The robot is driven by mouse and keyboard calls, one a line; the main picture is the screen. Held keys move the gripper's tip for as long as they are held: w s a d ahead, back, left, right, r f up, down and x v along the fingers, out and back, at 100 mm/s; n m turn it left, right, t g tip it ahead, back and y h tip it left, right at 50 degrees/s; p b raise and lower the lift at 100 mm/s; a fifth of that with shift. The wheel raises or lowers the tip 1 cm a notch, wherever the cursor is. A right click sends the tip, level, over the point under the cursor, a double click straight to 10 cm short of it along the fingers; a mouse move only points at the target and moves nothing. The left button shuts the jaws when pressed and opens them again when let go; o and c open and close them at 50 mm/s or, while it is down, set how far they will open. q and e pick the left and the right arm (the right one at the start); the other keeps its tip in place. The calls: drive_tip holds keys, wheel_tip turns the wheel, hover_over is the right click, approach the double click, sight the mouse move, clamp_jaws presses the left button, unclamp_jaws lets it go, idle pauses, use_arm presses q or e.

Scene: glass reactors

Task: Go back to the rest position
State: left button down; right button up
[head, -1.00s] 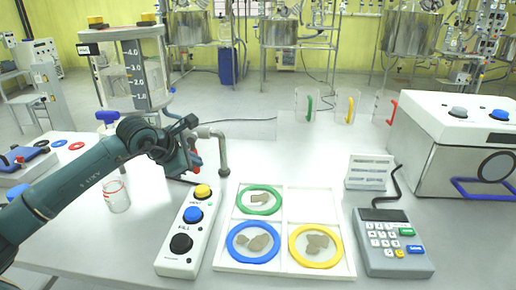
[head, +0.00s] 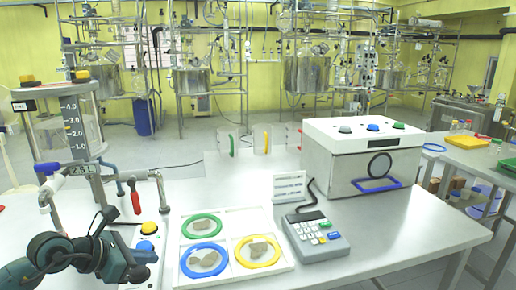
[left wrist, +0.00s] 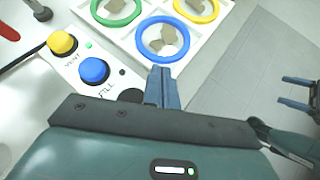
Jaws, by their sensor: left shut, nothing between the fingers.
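My left gripper (head: 148,262) is low at the left of the head view, beside the white button panel (head: 147,245). In the left wrist view its fingers (left wrist: 162,84) are shut and empty, above the panel near the blue button (left wrist: 94,70) and the tray's edge. My right gripper (left wrist: 298,92) shows at the right edge of the left wrist view, its two fingers apart with nothing between them. It is out of the head view.
A white tray (head: 232,219) holds green, blue and yellow rings with brown pieces. A keypad device (head: 316,236) and a white box machine (head: 362,150) stand to the right. A graduated glass vessel (head: 80,125) stands at left. The table's right front is clear.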

use_arm(q)
drive_tip(key=s+d+n+t+h+p, duration=0.1)
drive_tip(key=s+d+n+h, duration=0.25)
drive_tip(key=d+n, duration=0.2)
drive_tip(key=s+d+n+t+h, duration=0.1)
drive_tip(key=s+d+n+h, duration=0.3)
drive_tip(key=d, duration=0.3)
drive_tip(key=s+a+f+n+y+p, duration=0.1)
drive_tip(key=s+f+n+y, duration=0.4)
drive_tip(key=n, duration=1.1)
drive_tip(key=s+a+f+n+y+p, duration=0.1)
drive_tip(key=s+f+n+y, duration=0.5)
drive_tip(key=s+f+n, duration=0.5)
wheel_tip(320, 180, down, 3)
drive_tip(key=n, duration=0.6)
drive_tip(key=shift+r, duration=0.15)
use_arm(e)
drive_tip(key=shift+s+d+f+g+h, duration=0.15)
drive_tip(key=shift+d+h, duration=0.15)
drive_tip(key=shift+d, duration=0.2)
drive_tip(key=shift+d+f+g+h, duration=0.15)
drive_tip(key=shift+d+h, duration=0.15)
drive_tip(key=shift+d, duration=0.2)
drive_tip(key=shift+w+a+r, duration=0.1)
drive_tip(key=shift+w+r, duration=0.2)
drive_tip(key=shift+r, duration=0.05)
